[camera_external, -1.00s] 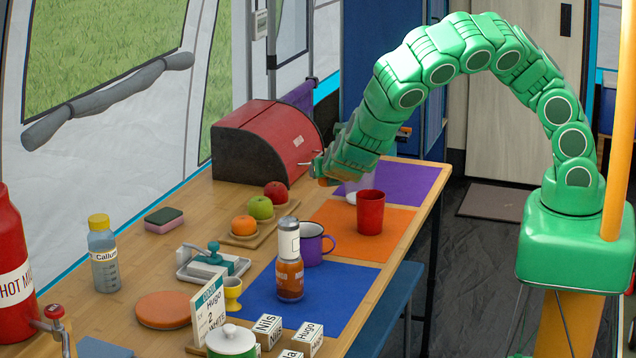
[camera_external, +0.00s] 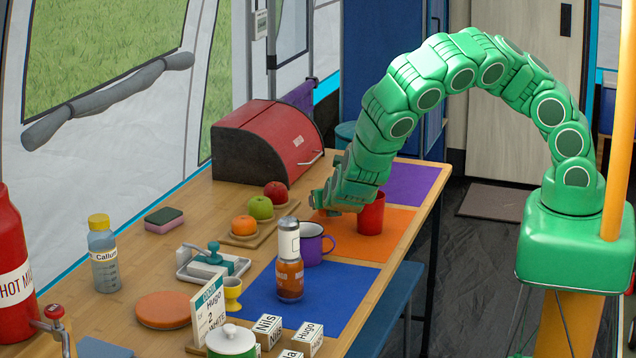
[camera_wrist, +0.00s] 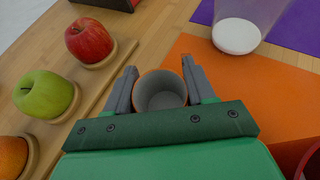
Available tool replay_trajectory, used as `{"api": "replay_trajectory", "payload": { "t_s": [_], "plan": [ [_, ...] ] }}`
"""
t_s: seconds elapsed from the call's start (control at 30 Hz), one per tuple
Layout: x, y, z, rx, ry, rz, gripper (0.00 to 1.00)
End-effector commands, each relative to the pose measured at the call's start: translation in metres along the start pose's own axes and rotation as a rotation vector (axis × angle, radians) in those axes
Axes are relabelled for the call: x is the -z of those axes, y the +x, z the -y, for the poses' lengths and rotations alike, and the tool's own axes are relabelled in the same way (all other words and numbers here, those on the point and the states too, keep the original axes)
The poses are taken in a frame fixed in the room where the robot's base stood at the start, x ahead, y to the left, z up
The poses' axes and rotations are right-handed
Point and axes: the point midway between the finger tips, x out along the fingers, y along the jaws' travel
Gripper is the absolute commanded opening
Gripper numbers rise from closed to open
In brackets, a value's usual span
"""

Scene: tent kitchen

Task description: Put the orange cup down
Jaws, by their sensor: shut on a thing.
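The orange cup (camera_wrist: 160,76) is between my gripper's fingers (camera_wrist: 161,88) in the wrist view, seen from above with its orange rim and grey, empty-looking inside. My gripper is shut on it. In the external view my gripper (camera_external: 324,204) is low, left of the red cup (camera_external: 371,216), and mostly hides the orange cup.
The red cup stands on the orange mat, close on the right. A purple mug (camera_external: 314,244) stands nearer the camera. A board with apples (camera_wrist: 90,42) and an orange (camera_wrist: 12,157) lies left. A clear glass (camera_wrist: 238,30) stands beyond, near the purple mat (camera_wrist: 290,35).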

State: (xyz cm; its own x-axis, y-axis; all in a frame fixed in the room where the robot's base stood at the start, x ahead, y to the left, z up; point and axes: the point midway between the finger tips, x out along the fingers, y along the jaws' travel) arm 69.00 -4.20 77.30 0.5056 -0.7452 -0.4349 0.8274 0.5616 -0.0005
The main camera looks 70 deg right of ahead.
Motion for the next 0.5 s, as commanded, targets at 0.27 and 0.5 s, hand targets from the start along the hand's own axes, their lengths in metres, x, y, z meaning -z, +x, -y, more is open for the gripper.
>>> {"api": "replay_trajectory", "payload": {
  "t_s": [0.27,0.5],
  "plan": [
    [0.017,0.008,0.001,0.002,-0.002,-0.002,0.25],
    [0.017,0.008,0.001,0.002,-0.001,-0.001,0.25]
  ]
}}
